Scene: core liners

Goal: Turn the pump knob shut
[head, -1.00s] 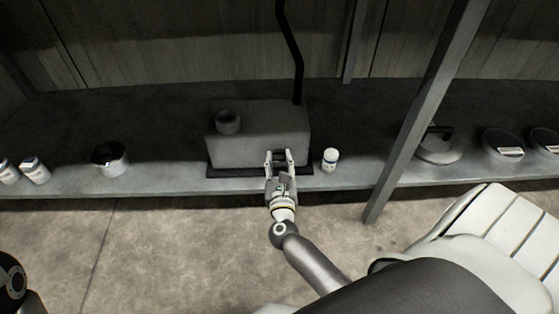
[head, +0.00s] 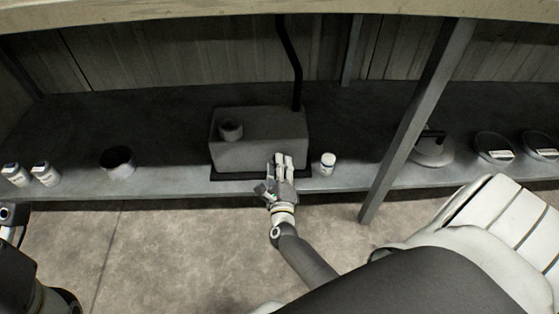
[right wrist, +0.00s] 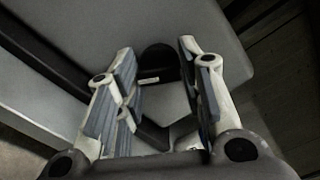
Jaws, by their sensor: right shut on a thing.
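The pump is a grey box (head: 262,138) on a dark base, with a short round port (head: 231,131) on top. A dark rounded knob (right wrist: 158,62) with a small pale mark sits on its front in the right wrist view, between my fingers. My right gripper (head: 280,161) is at the pump's lower front, right of centre, its fingers closed on the knob and turned about the wrist axis. In the right wrist view the right gripper (right wrist: 155,75) has a finger on each side of the knob; the exact contact is hard to see. My left gripper is not in view.
The pump stands on a long dark shelf (head: 200,184). A white bottle (head: 328,163) stands close right of my gripper. A slanted grey post (head: 412,125) is farther right. A dark pot (head: 117,163) and two small jars (head: 45,174) stand at left.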

